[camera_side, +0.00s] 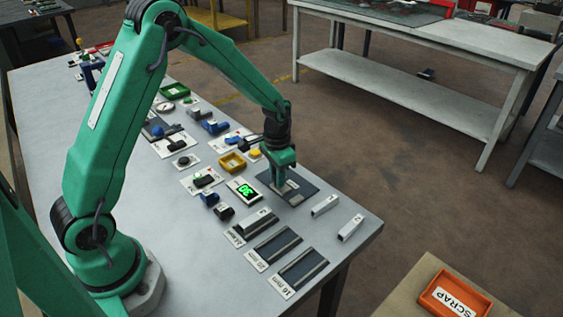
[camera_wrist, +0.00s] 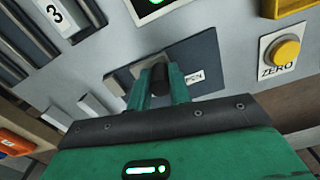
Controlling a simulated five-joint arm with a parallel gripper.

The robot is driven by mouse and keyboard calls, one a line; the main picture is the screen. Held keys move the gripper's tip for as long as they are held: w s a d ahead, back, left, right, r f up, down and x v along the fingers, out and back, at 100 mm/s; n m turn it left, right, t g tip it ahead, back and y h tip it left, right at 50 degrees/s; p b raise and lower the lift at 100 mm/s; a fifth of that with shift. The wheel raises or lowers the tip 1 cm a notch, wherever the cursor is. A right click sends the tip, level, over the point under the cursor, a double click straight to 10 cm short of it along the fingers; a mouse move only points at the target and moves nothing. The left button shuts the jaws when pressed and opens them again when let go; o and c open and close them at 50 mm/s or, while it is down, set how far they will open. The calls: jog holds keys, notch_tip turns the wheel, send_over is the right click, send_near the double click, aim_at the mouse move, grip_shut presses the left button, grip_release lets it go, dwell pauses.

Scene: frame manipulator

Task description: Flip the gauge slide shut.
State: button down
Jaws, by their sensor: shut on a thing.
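The gauge slide sits on a dark plate (camera_side: 304,190) near the bench's right edge, and the plate also shows in the wrist view (camera_wrist: 207,52). A dark knob (camera_wrist: 160,76) stands on it, with a grey metal piece (camera_wrist: 124,76) to its left. A label ending in "PEN" (camera_wrist: 193,77) lies right of the knob, its first letter hidden by a finger. My gripper (camera_wrist: 161,80) points down with its green fingers shut around the knob. In the side view my gripper (camera_side: 281,184) is over the plate and hides the knob.
A green-digit display (camera_side: 245,190) lies left of the plate. A yellow ZERO button (camera_wrist: 287,50) and a yellow tray (camera_side: 232,162) are close by. Labelled slots (camera_side: 303,267) lie in front, one holding a block marked 3 (camera_wrist: 58,14). Two pale blocks (camera_side: 325,205) stand near the edge.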

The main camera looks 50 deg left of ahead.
aim_at(285, 190)
jog(key=shift+d, duration=1.7)
jog(key=c, duration=1.3)
grip_release()
jog(key=shift+a, duration=0.1)
notch_tip(285, 190, up, 8)
